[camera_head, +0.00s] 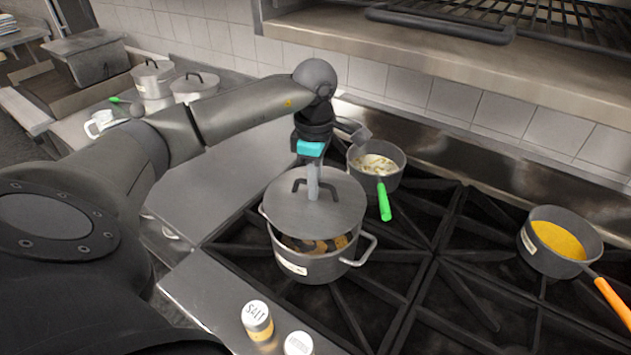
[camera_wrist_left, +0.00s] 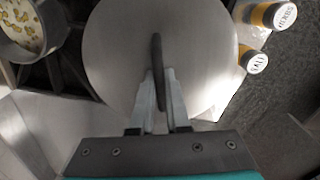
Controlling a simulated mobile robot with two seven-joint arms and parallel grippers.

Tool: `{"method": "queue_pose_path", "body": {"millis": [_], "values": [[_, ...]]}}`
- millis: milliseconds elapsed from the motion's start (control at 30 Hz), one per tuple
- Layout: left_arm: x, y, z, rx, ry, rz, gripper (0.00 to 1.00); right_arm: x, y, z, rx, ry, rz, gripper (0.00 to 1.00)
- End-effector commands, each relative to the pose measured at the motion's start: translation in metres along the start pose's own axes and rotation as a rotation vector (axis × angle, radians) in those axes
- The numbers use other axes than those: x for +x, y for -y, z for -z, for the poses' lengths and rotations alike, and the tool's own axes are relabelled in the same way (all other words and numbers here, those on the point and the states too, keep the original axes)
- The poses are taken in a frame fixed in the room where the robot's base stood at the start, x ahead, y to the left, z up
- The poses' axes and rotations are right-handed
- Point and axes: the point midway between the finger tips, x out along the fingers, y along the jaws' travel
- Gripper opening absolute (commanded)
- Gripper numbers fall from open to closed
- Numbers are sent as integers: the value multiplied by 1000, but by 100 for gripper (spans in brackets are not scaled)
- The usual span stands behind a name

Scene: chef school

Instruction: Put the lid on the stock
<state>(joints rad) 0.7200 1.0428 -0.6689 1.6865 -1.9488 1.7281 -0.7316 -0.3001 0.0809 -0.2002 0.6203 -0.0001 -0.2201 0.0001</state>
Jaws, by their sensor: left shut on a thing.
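A round grey metal lid (camera_head: 333,210) with a dark bar handle hangs over the stock pot (camera_head: 312,268), a labelled steel pot with two side handles on the stove. The lid covers the back of the opening. Brown and orange pieces show in the pot at the front edge, so the lid is off-centre; I cannot tell if it touches the rim. My left gripper (camera_head: 313,192) points down and is shut on the lid's handle. In the left wrist view the lid (camera_wrist_left: 120,62) fills the middle, with its handle (camera_wrist_left: 157,60) between the fingers (camera_wrist_left: 160,85). My right gripper is not seen.
A saucepan of pale chunks (camera_head: 377,164) with a green handle stands behind right of the pot. A saucepan of orange soup (camera_head: 558,240) stands far right. The salt shaker (camera_head: 257,320) and another shaker (camera_head: 298,344) stand at the front. Lidded pots (camera_head: 153,78) stand back left.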

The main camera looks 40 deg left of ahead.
Motion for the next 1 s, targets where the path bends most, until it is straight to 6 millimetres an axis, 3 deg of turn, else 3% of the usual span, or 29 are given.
{"method": "queue_pose_path", "body": {"millis": [600, 1000], "values": [[49, 0, 0, 0, 0, -1, 0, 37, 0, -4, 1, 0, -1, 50], [53, 0, 0, 0, 1, -1, 0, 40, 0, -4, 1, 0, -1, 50]]}}
